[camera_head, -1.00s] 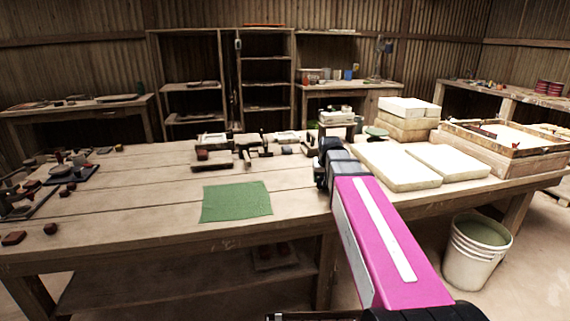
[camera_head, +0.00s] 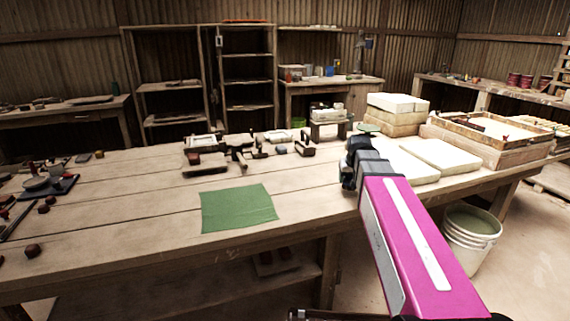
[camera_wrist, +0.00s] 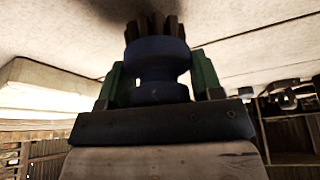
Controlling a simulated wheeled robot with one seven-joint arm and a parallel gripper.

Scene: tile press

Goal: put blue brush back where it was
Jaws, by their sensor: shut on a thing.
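My gripper (camera_wrist: 158,78) is shut on the blue brush (camera_wrist: 158,60) in the wrist view, with a green finger on each side of its blue handle. The dark brown bristles (camera_wrist: 155,27) point away from the gripper toward a pale surface with a dark shadow on it. I cannot tell whether they touch it. In the head view my gripper (camera_head: 348,178) is at the right part of the workbench (camera_head: 130,210), just left of the white slabs. The brush cannot be made out there, being small or hidden behind my wrist.
A green cloth (camera_head: 238,207) lies left of my gripper. White slabs (camera_head: 432,155) and a wooden tray (camera_head: 490,130) stand to the right. Tools (camera_head: 235,148) and a small stool (camera_head: 330,122) stand behind. A bucket (camera_head: 470,238) is on the floor. The bench's left middle is clear.

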